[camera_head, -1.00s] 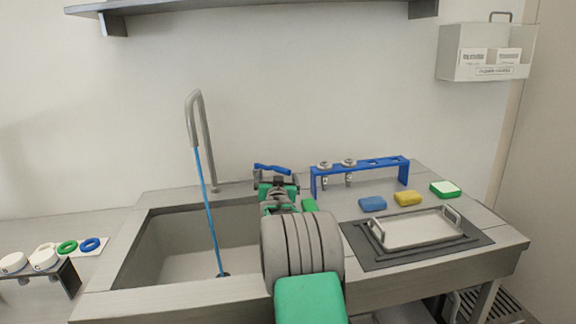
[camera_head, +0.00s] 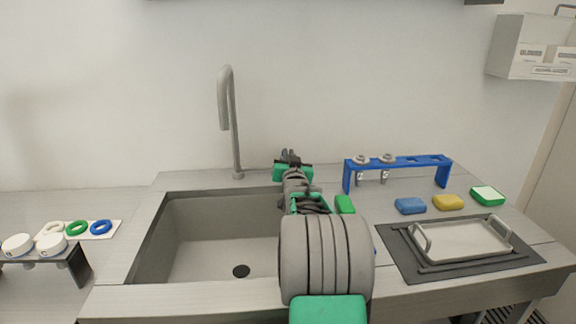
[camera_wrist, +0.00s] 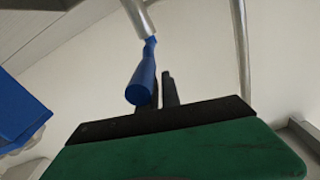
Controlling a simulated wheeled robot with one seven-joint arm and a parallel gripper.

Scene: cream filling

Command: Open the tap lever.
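The tap lever (camera_wrist: 145,78) is a blue handle on a metal stem. It shows in the wrist view just left of and overlapping my fingers, and I cannot tell if it touches them. In the head view my arm mostly hides it. The grey tap spout (camera_head: 227,110) rises behind the sink (camera_head: 190,235), and no water runs from it. My gripper (camera_wrist: 162,88) shows two dark fingers close together with only a narrow gap and nothing clearly between them. In the head view my gripper (camera_head: 290,157) is at the back of the counter, right of the spout.
A blue rack (camera_head: 400,161) stands right of my arm, with blue (camera_head: 410,206) and yellow (camera_head: 449,202) sponges before it. A metal tray (camera_head: 465,240) lies on a dark mat.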

